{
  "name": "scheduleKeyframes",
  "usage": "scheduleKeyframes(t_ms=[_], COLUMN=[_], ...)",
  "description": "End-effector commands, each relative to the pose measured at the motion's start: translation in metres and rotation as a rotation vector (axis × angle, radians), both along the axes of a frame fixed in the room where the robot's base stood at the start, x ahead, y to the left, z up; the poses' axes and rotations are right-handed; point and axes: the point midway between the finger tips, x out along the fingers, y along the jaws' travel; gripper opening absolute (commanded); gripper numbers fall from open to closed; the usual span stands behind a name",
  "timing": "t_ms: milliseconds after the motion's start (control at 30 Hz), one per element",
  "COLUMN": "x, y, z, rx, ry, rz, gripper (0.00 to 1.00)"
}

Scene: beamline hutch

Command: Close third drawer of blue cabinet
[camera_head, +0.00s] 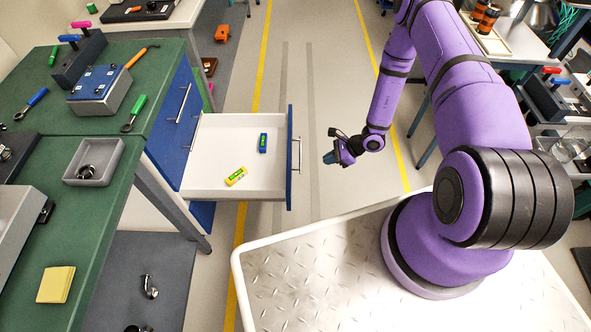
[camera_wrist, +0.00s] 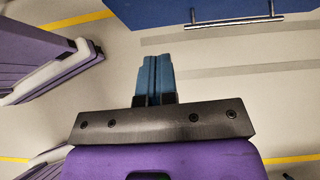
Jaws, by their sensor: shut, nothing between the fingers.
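The blue cabinet (camera_head: 181,110) stands under the green worktop at the left in the head view. One of its drawers (camera_head: 210,168) is pulled far out to the right, with a white inside and a blue front. Its bar handle (camera_head: 299,155) is on the right side of that front. A yellow-green item (camera_head: 236,176) and a blue item (camera_head: 263,143) lie in it. My gripper (camera_head: 332,158) is shut and empty, to the right of the handle and apart from it. In the wrist view my shut fingers (camera_wrist: 154,75) point towards the blue front (camera_wrist: 200,12) and handle (camera_wrist: 222,24).
The green worktop (camera_head: 110,150) carries tools, a grey tray (camera_head: 94,162) and yellow notes (camera_head: 56,284). Grey floor with yellow lines lies right of the drawer. My metal-plated base is in front. A bench with shelves (camera_head: 560,100) stands at the right.

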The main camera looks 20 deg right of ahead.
Motion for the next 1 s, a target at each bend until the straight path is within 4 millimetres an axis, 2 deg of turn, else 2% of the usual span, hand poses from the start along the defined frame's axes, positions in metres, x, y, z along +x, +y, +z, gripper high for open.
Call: scheduleKeyframes(t_ms=[167, 367, 800, 1000], x=[-0.006, -0.002, 0.017, 0.025], y=[0.002, 0.018, 0.075, 0.099], z=[-0.015, -0.029, -0.082, -0.080], rx=[0.001, 0.001, 0.002, 0.000], ry=[0.020, 0.021, 0.019, 0.018], rz=[-0.025, -0.024, -0.023, -0.022], gripper=[0.00, 0.00, 0.00, 0.00])
